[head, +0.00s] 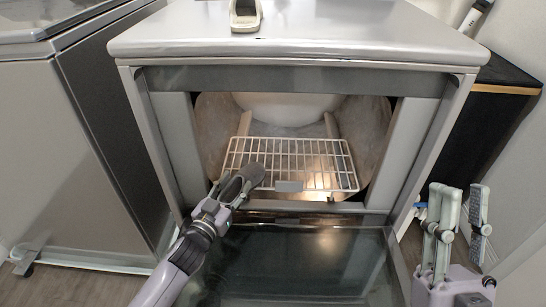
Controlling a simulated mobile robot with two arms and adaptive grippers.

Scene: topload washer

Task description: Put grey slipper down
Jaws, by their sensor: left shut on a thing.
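My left gripper (240,180) reaches in from the lower left to the front left of the white wire rack (300,160) in the appliance opening. It is shut on a dark grey rounded thing, which looks like the grey slipper (254,172); the fingers hide part of it. It is at the rack's front left edge; I cannot tell whether it touches the rack. My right gripper (460,203) is at the lower right, pointing up, with its fingers apart and nothing between them.
The grey appliance (290,32) has its glass door (310,262) folded down below the opening. A pale shoe-like object (245,15) lies on its top. A steel cabinet (75,150) stands at left, a dark shelf (508,76) at right. Most of the rack is bare.

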